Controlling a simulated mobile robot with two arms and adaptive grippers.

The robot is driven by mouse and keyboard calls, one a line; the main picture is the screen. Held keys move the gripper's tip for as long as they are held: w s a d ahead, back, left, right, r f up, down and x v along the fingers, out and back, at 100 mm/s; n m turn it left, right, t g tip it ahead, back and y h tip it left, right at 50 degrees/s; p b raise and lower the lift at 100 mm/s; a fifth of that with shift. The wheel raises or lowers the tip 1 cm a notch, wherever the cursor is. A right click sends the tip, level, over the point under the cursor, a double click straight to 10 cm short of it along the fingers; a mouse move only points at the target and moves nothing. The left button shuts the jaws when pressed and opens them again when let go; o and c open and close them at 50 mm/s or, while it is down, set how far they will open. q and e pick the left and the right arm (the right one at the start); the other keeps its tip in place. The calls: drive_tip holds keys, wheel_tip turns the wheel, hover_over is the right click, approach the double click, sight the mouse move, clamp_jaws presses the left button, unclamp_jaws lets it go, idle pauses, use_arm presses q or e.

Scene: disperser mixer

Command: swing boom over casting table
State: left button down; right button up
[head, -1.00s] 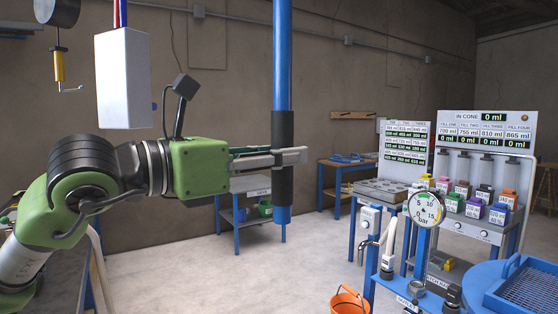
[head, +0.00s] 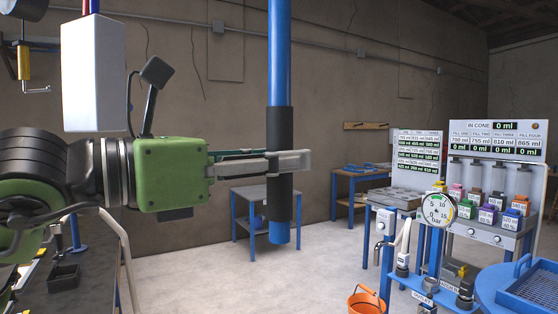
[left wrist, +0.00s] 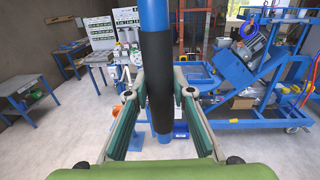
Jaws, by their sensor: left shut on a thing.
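A blue vertical pole (head: 279,60) with a black grip sleeve (head: 279,200) hangs in the middle of the head view, its lower end above the floor. It seems to be the boom's handle; the boom itself is not visible. My left gripper (head: 288,162) is shut around the black sleeve, coming from the left. In the left wrist view the sleeve (left wrist: 158,75) stands upright between the two fingers (left wrist: 158,97). My right gripper is out of view.
A white box (head: 93,75) hangs at the upper left. A small blue-legged table (head: 262,195) stands behind the pole. A pressure gauge (head: 438,210), filling station (head: 492,228) and orange bucket (head: 366,301) are at the right. A blue cart (left wrist: 262,107) shows in the left wrist view. Open floor lies between.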

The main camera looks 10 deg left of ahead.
use_arm(q)
drive_tip(key=shift+a+r, duration=0.1)
drive_tip(key=shift+r, duration=0.15)
drive_tip(key=c, duration=1.7)
unclamp_jaws()
drive_tip(key=shift+s+f, duration=0.1)
drive_tip(key=shift+s, duration=0.05)
drive_tip(key=v, duration=1.2)
